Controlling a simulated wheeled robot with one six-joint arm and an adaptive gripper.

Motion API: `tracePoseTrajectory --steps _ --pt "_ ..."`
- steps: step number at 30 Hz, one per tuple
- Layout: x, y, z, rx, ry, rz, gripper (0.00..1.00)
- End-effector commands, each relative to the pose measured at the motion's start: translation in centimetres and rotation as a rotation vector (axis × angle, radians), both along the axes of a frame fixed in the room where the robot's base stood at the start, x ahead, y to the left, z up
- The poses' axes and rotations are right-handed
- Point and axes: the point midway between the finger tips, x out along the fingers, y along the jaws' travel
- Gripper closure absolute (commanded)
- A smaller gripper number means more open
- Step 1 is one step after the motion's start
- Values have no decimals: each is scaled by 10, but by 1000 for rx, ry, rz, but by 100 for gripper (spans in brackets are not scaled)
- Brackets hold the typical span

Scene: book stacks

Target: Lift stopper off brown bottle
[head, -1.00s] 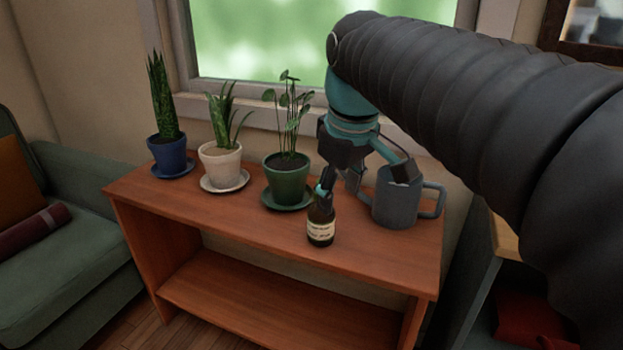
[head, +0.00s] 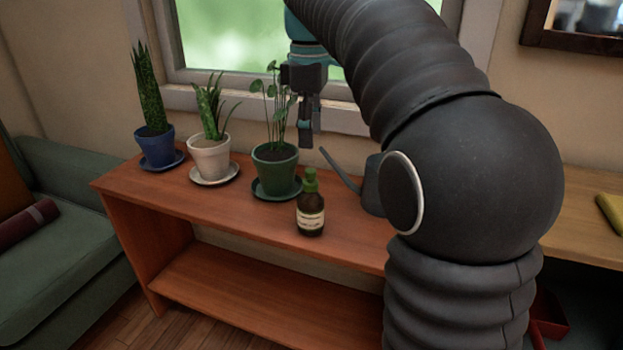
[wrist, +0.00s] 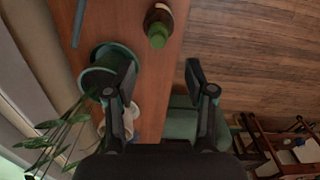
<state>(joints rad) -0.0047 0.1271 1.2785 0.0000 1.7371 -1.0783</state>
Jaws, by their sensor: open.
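The brown bottle (head: 311,217) stands upright on the wooden shelf top with a pale label. Its green stopper (head: 310,181) sits on its neck. In the wrist view the bottle (wrist: 158,13) is near the top edge, its stopper (wrist: 157,36) pointing towards my gripper. My gripper (head: 306,138) is raised above the bottle and apart from it. In the wrist view my gripper (wrist: 160,72) has its two fingers spread, with nothing between them.
A green pot (head: 275,172) with a leafy plant stands close to the left of the bottle. A white pot (head: 209,158) and a blue pot (head: 156,149) stand farther left. A grey watering can (head: 372,187) is partly hidden by my arm. The shelf top (head: 235,207) is clear in front.

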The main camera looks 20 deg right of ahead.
Motion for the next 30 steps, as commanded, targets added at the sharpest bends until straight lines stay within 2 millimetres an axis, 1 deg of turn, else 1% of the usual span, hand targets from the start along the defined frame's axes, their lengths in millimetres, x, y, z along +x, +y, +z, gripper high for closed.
tracePoseTrajectory --steps 1,3,6,11,13,18,21,24,30 --pt "-1 0 -12 0 2 -1 46" --pt "-1 0 -22 0 1 -1 46" --pt "-1 0 -32 0 0 -1 46" --pt "0 0 -40 0 -1 -1 46" --pt "0 0 -46 0 0 -1 46" --pt "0 -2 -71 0 1 -1 46" --pt "1 -2 -82 0 0 -1 46" --pt "0 -2 -89 0 0 -1 46" --pt "1 -1 -90 0 -2 -1 46"
